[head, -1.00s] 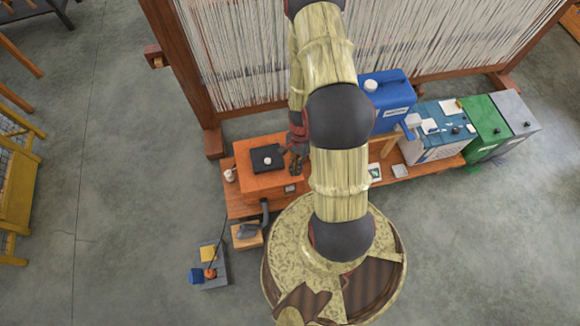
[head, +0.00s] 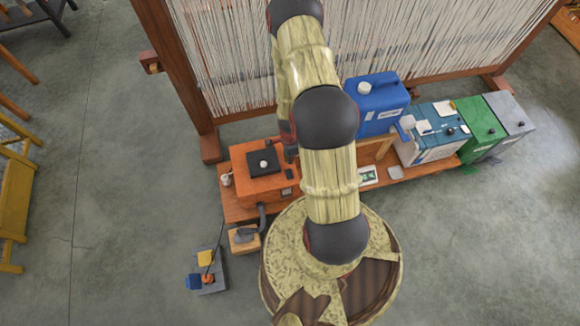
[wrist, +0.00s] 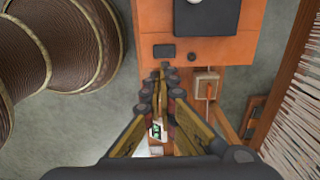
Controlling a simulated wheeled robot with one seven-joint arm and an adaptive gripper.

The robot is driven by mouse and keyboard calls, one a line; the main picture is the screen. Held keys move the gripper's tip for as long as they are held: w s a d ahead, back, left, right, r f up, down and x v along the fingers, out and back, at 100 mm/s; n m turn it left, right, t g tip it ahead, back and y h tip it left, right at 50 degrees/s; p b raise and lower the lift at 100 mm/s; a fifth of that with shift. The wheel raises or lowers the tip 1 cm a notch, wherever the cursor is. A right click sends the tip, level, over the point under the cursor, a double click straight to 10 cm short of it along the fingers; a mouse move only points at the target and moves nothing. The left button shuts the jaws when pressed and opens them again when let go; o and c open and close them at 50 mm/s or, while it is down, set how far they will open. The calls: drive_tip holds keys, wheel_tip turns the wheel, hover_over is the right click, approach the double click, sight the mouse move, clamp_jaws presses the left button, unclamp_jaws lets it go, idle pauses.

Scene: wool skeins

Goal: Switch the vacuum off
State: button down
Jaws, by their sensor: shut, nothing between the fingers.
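An orange box (head: 262,182) with a black top plate and a white knob stands on the low wooden bench; it seems to be the vacuum, though no label shows. In the wrist view its near end (wrist: 225,47) carries a dark grey rectangle (wrist: 164,51) and a small black button (wrist: 192,57). A beige plate with an orange lever (wrist: 207,88) sits just beyond that end. My gripper (wrist: 165,76) is shut and empty, its tips just short of the grey rectangle; I cannot tell whether they touch. In the head view my arm mostly hides the gripper.
The loom (head: 240,60) stands behind the bench. Blue jug (head: 376,105), blue box (head: 432,135), green bin (head: 480,125) and grey bin (head: 510,112) stand to the right. A wooden block with a dark nozzle (head: 245,238) and a grey tray (head: 210,283) lie front left.

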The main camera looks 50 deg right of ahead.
sight(290, 176)
wheel_tip(290, 176, down, 14)
drive_tip(key=b, duration=0.8)
drive_tip(key=shift+r, duration=0.1)
drive_tip(key=shift+s+f, duration=0.15)
drive_tip(key=shift+f, duration=0.25)
drive_tip(key=shift+a+r, duration=0.1)
drive_tip(key=shift+w+d+r+p, duration=0.25)
drive_tip(key=shift+w+p, duration=0.2)
drive_tip(key=shift+p, duration=0.5)
drive_tip(key=shift+w+d+p, duration=0.2)
drive_tip(key=shift+w+p, duration=0.05)
drive_tip(key=shift+p, duration=0.1)
wheel_tip(290, 176, up, 14)
drive_tip(key=s+a+p, duration=0.1)
drive_tip(key=s+p, duration=0.1)
drive_tip(key=p, duration=0.5)
drive_tip(key=shift+f, duration=0.15)
